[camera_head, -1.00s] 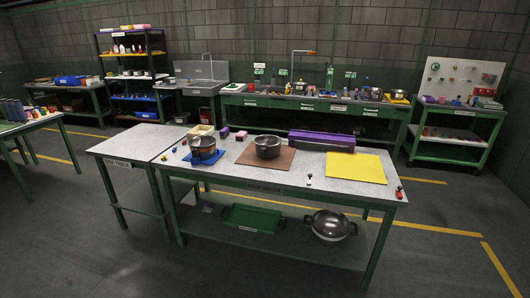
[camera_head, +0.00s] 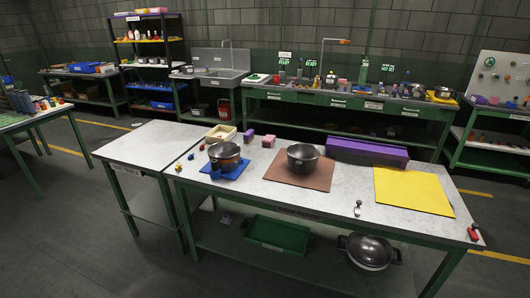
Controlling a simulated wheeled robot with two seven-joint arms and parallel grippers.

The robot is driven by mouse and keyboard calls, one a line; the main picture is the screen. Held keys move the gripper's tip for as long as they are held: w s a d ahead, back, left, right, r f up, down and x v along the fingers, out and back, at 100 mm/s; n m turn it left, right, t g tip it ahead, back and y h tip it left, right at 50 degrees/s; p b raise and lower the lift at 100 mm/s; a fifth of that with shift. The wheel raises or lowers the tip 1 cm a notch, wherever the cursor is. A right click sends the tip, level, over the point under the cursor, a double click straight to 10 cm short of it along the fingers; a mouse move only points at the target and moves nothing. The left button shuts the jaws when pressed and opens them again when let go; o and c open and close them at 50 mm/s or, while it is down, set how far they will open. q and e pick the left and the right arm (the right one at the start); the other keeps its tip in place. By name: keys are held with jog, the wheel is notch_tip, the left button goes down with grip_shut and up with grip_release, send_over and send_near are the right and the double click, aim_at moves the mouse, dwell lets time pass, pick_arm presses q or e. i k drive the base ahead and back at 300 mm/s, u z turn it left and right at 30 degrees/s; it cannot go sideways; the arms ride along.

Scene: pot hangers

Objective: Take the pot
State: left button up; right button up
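Several vessels could be the pot. A steel pot (camera_head: 224,156) stands upright on a blue mat at the left part of the main table (camera_head: 340,212). A steel bowl-like pot (camera_head: 302,157) stands on a brown mat (camera_head: 320,178) to its right. A larger dark pot with side handles (camera_head: 369,251) sits on the lower shelf at the right. Neither of my grippers shows in the head view.
A yellow mat (camera_head: 412,190), a purple box (camera_head: 366,152) and a cream tray (camera_head: 221,134) lie on the main table. A bare side table (camera_head: 150,145) adjoins it at left. A green tray (camera_head: 278,234) is on the lower shelf. Floor in front is clear.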

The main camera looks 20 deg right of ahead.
aim_at(302, 161)
jog(key=i, duration=1.05)
jog(key=z, duration=1)
jog(key=i, duration=0.75)
jog(key=z, duration=1.2)
jog(key=i, duration=0.2)
jog(key=z, duration=0.05)
